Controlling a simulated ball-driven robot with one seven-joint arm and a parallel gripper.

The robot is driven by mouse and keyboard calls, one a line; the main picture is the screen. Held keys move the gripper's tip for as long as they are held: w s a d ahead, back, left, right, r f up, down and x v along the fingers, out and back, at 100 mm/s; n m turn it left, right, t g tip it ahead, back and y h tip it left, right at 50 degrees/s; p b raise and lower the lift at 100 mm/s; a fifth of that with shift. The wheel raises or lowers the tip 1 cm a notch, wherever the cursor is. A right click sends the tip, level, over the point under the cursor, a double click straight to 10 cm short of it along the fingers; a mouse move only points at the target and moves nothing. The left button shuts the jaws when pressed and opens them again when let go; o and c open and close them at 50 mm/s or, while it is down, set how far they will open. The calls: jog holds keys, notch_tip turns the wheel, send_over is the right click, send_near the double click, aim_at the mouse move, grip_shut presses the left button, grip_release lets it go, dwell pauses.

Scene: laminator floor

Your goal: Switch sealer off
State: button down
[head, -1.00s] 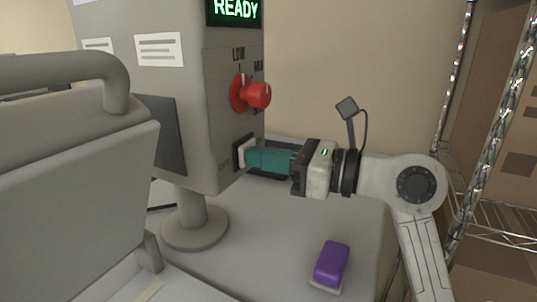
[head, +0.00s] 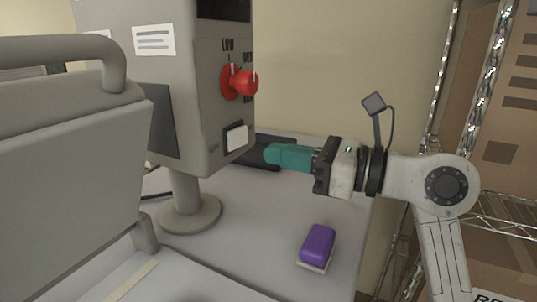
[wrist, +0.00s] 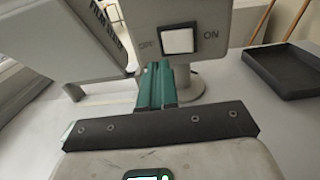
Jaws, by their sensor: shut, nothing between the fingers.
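The sealer (head: 150,95) is a grey machine on a post, with its dark display (head: 222,9) unlit. A white rocker switch (head: 236,137) in a black frame sits low on its side panel. In the wrist view the switch (wrist: 178,41) lies between the words OFF and ON. A red knob (head: 239,82) is above it. My gripper (head: 270,155) has teal fingers, shut and empty, to the right of the switch and apart from it in the head view. In the wrist view the gripper (wrist: 155,68) is just below the switch, nearer its OFF side.
A purple block with a pale base (head: 318,246) lies on the grey table (head: 240,260). A black tray (wrist: 285,70) lies on the table behind my gripper. A wire rack with boxes (head: 500,150) stands at the right.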

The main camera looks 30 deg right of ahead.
jog(key=s+d+b, duration=0.1)
jog(key=s+d, duration=0.2)
jog(key=s, duration=0.3)
jog(key=shift+s+r, duration=0.15)
jog(key=shift+s, duration=0.25)
